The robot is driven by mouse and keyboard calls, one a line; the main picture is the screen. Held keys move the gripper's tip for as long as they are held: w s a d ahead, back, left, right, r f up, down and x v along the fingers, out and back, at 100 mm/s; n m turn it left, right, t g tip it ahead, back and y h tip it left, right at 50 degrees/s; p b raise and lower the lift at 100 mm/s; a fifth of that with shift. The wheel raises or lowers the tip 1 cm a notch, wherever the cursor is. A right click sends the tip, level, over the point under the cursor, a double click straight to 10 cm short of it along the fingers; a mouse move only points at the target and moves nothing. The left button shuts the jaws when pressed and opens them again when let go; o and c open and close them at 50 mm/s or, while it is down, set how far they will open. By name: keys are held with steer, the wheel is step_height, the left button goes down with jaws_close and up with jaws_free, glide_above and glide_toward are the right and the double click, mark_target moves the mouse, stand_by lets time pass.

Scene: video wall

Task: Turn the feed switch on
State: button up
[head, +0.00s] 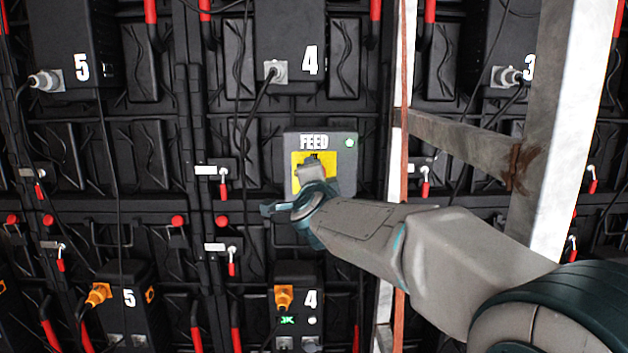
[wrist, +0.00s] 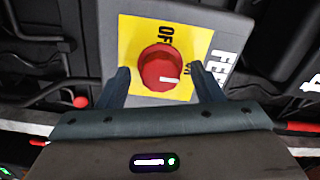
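The feed switch is a red round knob (wrist: 160,68) on a yellow plate (wrist: 130,40), with OFF at its top and ON at its right in the wrist view. The knob's white mark points right, towards the ON side. In the head view the grey FEED box (head: 345,175) has a green light at its upper right; my gripper covers the knob there. My gripper (wrist: 162,85) is open, with one finger on each side of the knob and a visible gap to both. The head view shows my gripper (head: 311,168) in front of the yellow plate.
A pale metal upright (head: 560,120) and a rusty crossbar (head: 460,142) stand to the right, close to my arm. Black numbered units with cables, such as the upper unit 4 (head: 290,30) and lower unit 4 (head: 297,325), surround the box. Red-handled latches dot the wall.

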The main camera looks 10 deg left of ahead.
steer(key=v, duration=1.3)
steer(key=shift+s+d, duration=0.15)
steer(key=shift+s, duration=0.25)
